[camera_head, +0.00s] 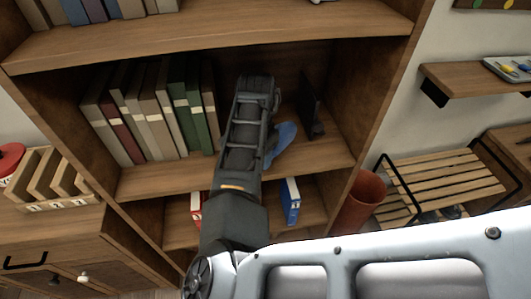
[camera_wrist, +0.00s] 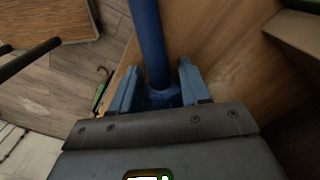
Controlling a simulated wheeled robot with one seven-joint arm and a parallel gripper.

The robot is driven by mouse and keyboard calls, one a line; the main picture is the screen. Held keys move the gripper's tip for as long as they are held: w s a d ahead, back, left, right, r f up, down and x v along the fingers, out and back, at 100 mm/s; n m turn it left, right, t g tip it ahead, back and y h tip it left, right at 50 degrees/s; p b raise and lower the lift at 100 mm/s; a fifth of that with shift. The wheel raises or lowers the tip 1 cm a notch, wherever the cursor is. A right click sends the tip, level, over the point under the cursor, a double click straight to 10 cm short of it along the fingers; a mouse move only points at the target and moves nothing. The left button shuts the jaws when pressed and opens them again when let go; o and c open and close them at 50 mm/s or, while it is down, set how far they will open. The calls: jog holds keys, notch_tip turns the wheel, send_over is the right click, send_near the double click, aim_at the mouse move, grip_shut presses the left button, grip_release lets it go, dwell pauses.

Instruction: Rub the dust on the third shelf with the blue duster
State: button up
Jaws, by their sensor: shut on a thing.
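In the wrist view my gripper (camera_wrist: 158,86) is shut on the duster's blue handle (camera_wrist: 150,40), which runs up out of the picture between the fingers. In the head view my arm hides the fingers and part of the duster. I cannot make out the dust clearly, nor tell whether the duster touches the board.
Several upright books (camera_head: 155,110) fill the left of this compartment. A thin dark upright object (camera_head: 311,103) stands at its right. The board above (camera_head: 215,38) is close over my wrist. Red and blue binders (camera_head: 291,201) stand below. A reddish bin (camera_head: 361,199) and slatted rack (camera_head: 440,180) are right.

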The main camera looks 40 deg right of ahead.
jog(key=shift+w+a+b, duration=0.15)
jog(key=shift+w+a, duration=0.95)
jog(key=shift+a, duration=0.5)
jog(key=shift+w+a+b, duration=0.1)
jog(key=shift+w+a, duration=0.95)
jog(key=shift+a, duration=0.55)
jog(key=shift+w+a+b, duration=0.15)
jog(key=shift+w+a, duration=0.95)
jog(key=shift+a, duration=0.5)
jog(key=shift+p, duration=0.3)
jog(key=shift+c, duration=0.5)
jog(key=shift+s+d+r, duration=0.1)
jog(key=shift+s+d, duration=0.4)
jog(key=shift+d, duration=0.25)
jog(key=shift+s+d, duration=0.45)
jog(key=shift+d, duration=0.3)
jog(key=shift+s+d, duration=0.55)
jog(key=shift+d, duration=0.25)
jog(key=shift+s+d, duration=0.55)
jog(key=shift+d, duration=0.25)
jog(key=shift+s+d, duration=0.45)
jog(key=shift+d, duration=0.25)
jog(key=shift+s+d, duration=0.45)
jog(key=shift+d, duration=0.25)
jog(key=shift+s+d+f, duration=0.15)
jog(key=shift+s+d, duration=0.4)
jog(key=shift+d, duration=0.15)
jog(key=shift+s+d+f, duration=0.15)
jog(key=shift+s+d, duration=0.35)
jog(key=shift+d, duration=0.2)
